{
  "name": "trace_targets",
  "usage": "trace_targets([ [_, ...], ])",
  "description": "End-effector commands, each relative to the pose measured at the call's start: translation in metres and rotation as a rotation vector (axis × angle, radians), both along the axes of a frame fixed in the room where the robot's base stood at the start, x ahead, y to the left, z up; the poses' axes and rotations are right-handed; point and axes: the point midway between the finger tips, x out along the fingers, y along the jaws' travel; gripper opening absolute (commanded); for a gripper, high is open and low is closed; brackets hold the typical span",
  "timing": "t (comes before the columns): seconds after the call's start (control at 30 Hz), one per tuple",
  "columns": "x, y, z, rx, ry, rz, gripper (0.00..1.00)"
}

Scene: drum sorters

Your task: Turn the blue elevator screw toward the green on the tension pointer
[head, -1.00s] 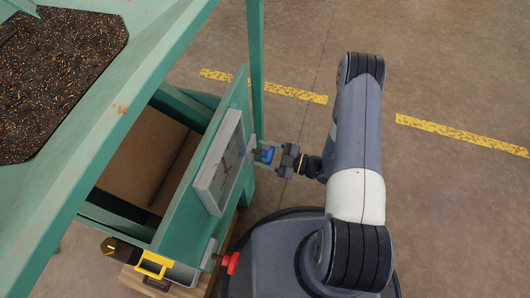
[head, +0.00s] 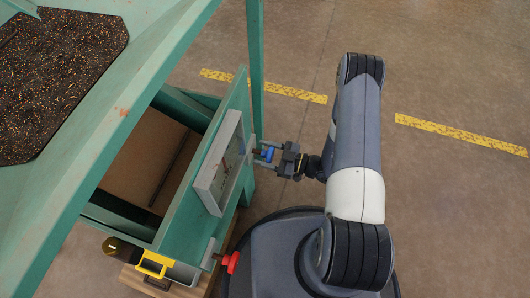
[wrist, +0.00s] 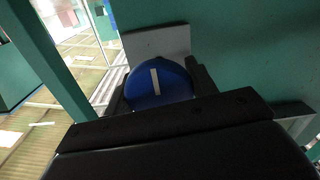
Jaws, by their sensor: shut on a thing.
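The blue elevator screw (head: 267,154) sticks out of the right side of the green machine. In the wrist view its round blue head (wrist: 158,88) carries a white line that stands nearly upright, leaning slightly. My gripper (head: 273,155) is shut on the blue screw, with one finger on each side of its head. The tension pointer's grey-framed gauge (head: 219,165) is on the machine's side panel, seen at a steep slant. Its pointer and green zone cannot be read from here.
A red knob (head: 231,262) and a yellow bracket (head: 154,264) are low on the machine's near end. A green post (head: 255,70) stands just behind my gripper. The floor to the right is open, with yellow stripes (head: 462,135).

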Motion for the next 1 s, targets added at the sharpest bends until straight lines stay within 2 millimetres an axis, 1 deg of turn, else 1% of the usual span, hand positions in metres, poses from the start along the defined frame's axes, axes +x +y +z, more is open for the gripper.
trace_targets([
  [0.2,0.000,0.000,-0.002,-0.003,0.001,0.000,0.31],
  [0.23,0.000,0.000,-0.002,-0.003,0.001,0.000,0.56],
  [0.4,0.000,0.000,-0.001,-0.002,0.000,0.000,0.70],
  [0.47,0.000,0.000,-0.001,-0.002,0.000,0.000,0.74],
  [0.77,-0.001,-0.003,0.000,-0.001,-0.001,-0.001,0.74],
  [0.87,-0.003,-0.010,0.000,-0.001,-0.001,-0.003,0.74],
  [1.0,-0.009,-0.027,0.001,-0.001,-0.001,-0.006,0.74],
])
